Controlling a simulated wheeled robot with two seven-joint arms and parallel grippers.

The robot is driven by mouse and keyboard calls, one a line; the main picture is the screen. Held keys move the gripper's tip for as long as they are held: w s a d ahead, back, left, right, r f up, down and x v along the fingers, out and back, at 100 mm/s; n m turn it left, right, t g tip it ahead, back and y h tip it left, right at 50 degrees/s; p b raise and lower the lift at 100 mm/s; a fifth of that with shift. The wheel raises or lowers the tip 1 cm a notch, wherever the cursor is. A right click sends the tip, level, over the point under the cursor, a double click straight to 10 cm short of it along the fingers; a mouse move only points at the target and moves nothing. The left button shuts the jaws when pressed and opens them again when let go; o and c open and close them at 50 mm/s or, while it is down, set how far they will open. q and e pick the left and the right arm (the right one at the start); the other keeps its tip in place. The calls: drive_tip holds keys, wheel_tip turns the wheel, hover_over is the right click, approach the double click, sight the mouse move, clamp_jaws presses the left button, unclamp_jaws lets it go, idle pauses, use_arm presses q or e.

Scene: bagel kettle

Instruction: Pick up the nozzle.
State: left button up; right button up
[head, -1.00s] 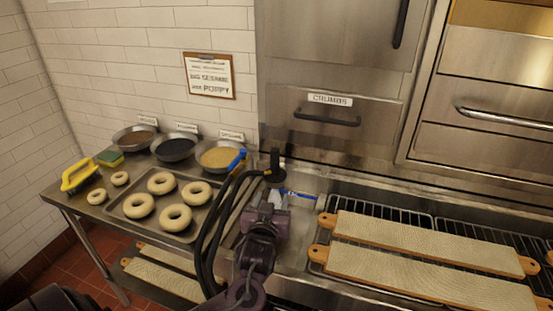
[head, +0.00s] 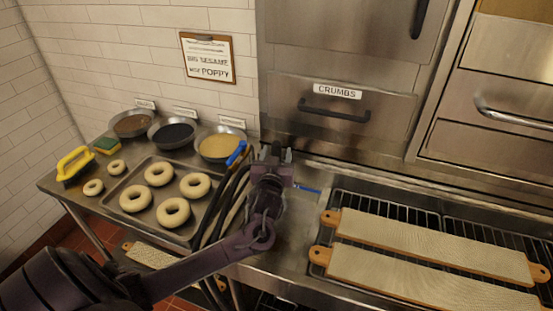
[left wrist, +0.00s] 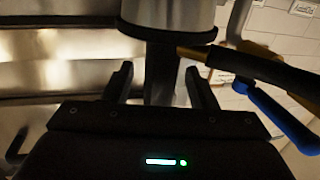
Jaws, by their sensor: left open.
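In the left wrist view, a dark upright neck (left wrist: 160,75), which appears to be part of the nozzle, stands between the two fingers of my left gripper (left wrist: 158,82). A metal cylinder with a dark rim (left wrist: 165,18) is at its top in that picture. A black hose with a brass end (left wrist: 270,70) comes in from the right, beside a blue handle (left wrist: 280,118). My left gripper is open around the neck; contact cannot be told. In the head view, my left gripper (head: 272,153) hides most of the nozzle. My right gripper is not in view.
Black hoses (head: 212,215) arch beside my left arm. A tray (head: 187,236) of bagels and several topping bowls (head: 220,146) are left. Boards (head: 430,245) lie on racks at right. A blue tool (head: 308,189) lies just right of the gripper. The crumbs drawer (head: 340,115) is behind.

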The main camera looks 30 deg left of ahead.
use_arm(q)
drive_tip(key=shift+w, duration=0.1)
drive_tip(key=c, duration=0.5)
clamp_jaws()
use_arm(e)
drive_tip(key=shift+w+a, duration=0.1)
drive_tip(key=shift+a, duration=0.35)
use_arm(q)
drive_tip(key=shift+r, duration=0.15)
